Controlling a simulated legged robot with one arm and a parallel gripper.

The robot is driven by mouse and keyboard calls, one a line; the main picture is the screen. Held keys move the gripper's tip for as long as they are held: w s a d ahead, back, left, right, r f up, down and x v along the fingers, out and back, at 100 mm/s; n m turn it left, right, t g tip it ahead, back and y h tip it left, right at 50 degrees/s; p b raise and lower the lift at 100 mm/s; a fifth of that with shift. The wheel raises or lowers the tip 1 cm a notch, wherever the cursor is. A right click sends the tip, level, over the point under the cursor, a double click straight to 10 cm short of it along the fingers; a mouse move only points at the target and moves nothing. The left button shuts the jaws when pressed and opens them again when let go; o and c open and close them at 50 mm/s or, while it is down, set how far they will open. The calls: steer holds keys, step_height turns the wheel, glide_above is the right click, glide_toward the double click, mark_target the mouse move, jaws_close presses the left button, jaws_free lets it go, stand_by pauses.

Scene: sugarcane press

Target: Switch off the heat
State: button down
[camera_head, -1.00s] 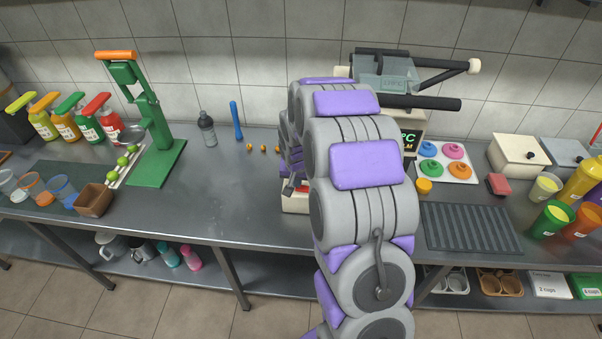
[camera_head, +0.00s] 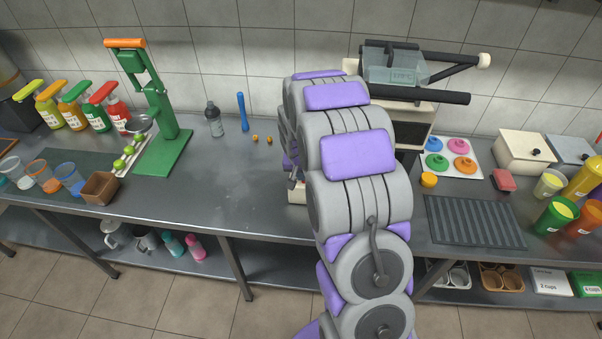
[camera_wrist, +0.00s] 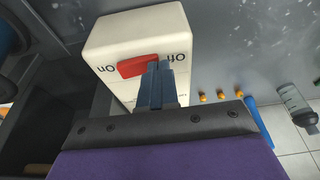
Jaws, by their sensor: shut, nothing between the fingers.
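A white switch box (camera_wrist: 125,32) fills the upper middle of the wrist view. The cream machine with a dark lever (camera_head: 440,97) stands behind my arm.
A green press (camera_head: 163,150), a bottle (camera_head: 214,120) and a blue stick (camera_head: 242,112) stand left of my arm. Right are a tray of coloured lids (camera_head: 450,145), a ribbed mat (camera_head: 475,222) and cups (camera_head: 554,217). The counter's front middle (camera_head: 235,190) is clear.

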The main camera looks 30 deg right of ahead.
steer(key=shift+s+d+r, duration=0.15)
steer(key=shift+s+d, duration=0.05)
steer(key=shift+d, duration=0.4)
steer(key=shift+s+d+r, duration=0.1)
steer(key=shift+s+d, duration=0.1)
steer(key=shift+d, duration=0.35)
steer(key=shift+a+r, duration=0.1)
steer(key=shift+a, duration=0.35)
steer(key=shift+w+r+p, duration=0.15)
steer(key=shift+r+p, duration=0.35)
steer(key=shift+r, duration=0.1)
steer(key=r, duration=0.2)
steer(key=r+p, duration=0.1)
steer(key=r, duration=0.1)
steer(key=shift+w+a, duration=0.1)
steer(key=shift+a, duration=0.1)
steer(key=a+r+p, duration=0.1)
steer(key=a+r, duration=0.2)
steer(key=r, duration=0.4)
steer(key=shift+s+a+r+p, duration=0.3)
steer(key=shift+s+a+p, duration=0.05)
steer(key=shift+s+p, duration=0.1)
